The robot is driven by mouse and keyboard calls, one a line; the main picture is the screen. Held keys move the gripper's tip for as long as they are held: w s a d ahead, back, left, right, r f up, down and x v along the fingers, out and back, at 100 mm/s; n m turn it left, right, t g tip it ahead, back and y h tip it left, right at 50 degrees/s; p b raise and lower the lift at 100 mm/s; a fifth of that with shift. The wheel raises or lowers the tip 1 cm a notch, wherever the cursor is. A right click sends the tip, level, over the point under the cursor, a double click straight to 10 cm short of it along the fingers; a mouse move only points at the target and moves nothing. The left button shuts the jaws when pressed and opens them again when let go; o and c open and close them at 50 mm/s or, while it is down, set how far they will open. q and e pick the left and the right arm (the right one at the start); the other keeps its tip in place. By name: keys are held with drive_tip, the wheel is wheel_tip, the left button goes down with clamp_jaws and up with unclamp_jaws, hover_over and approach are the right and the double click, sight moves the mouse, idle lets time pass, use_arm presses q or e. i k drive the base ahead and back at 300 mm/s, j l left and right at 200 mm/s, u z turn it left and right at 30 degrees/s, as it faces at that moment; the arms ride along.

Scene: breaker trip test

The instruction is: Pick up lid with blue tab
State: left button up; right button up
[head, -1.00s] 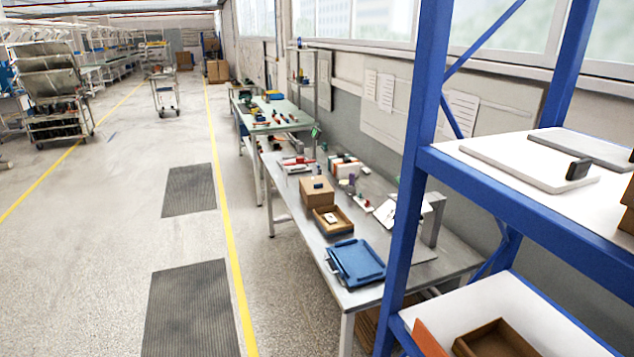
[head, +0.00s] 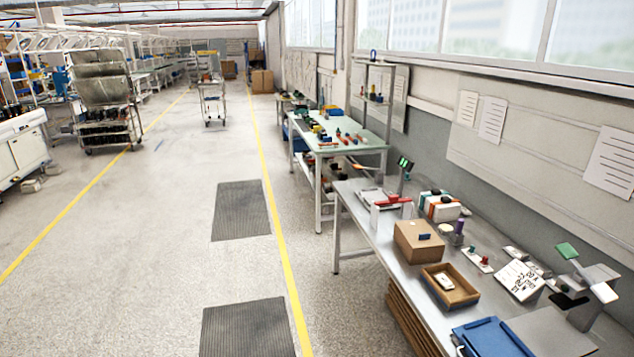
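A closed brown box (head: 408,257) stands on the grey workbench (head: 377,237) in the head view. Its flat brown lid (head: 405,236) has a small dark blue tab (head: 424,237) on top. The lid appears to lie flat on the box. Neither of my grippers is in view, and nothing touches the lid.
An open brown box (head: 465,294) with a pale item inside stands in front of the closed box. A blue tray (head: 492,340) lies at the bottom edge. A red-and-white device (head: 392,200) stands behind. Open floor (head: 330,310) lies left of the bench.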

sight(416, 240)
drive_tip(key=i+z, duration=0.15)
drive_tip(key=i, duration=0.4)
drive_tip(key=i+z, duration=0.15)
drive_tip(key=i, duration=0.45)
drive_tip(key=i+z, duration=0.15)
drive_tip(key=i, duration=0.4)
drive_tip(key=i+j+z, duration=0.2)
drive_tip(key=i, duration=0.4)
drive_tip(key=i+z, duration=0.4)
drive_tip(key=i+j+z, duration=0.35)
drive_tip(key=i, duration=0.15)
drive_tip(key=i+j+z, duration=0.2)
drive_tip(key=i+z, duration=0.2)
drive_tip(key=i+j+z, duration=0.35)
drive_tip(key=i+j, duration=0.05)
drive_tip(key=j, duration=0.05)
